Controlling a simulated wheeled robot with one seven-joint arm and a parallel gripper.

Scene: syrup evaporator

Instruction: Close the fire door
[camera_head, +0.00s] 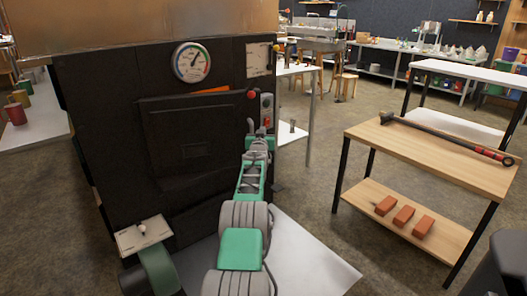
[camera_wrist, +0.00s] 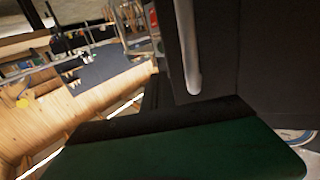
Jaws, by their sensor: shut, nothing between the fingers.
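The fire door (camera_head: 192,140) is a dark raised panel on the front of the black evaporator (camera_head: 105,85). An orange strip (camera_head: 212,91) shows at its upper right edge, so it appears slightly ajar; the exact gap is hard to judge. My gripper (camera_head: 253,128) is shut and empty, to the right of the door, near the evaporator's right front edge. In the wrist view, a grey metal bar handle (camera_wrist: 187,45) stands against a dark panel (camera_wrist: 240,45), above the green and black block in the foreground. I cannot tell whether my fingers touch anything.
A round gauge (camera_head: 191,62) sits above the door. A control box with a red button (camera_head: 252,94) is at the right edge. A wooden table (camera_head: 430,155) with a long tool (camera_head: 445,136) and bricks (camera_head: 403,215) below stands at right. Floor between is clear.

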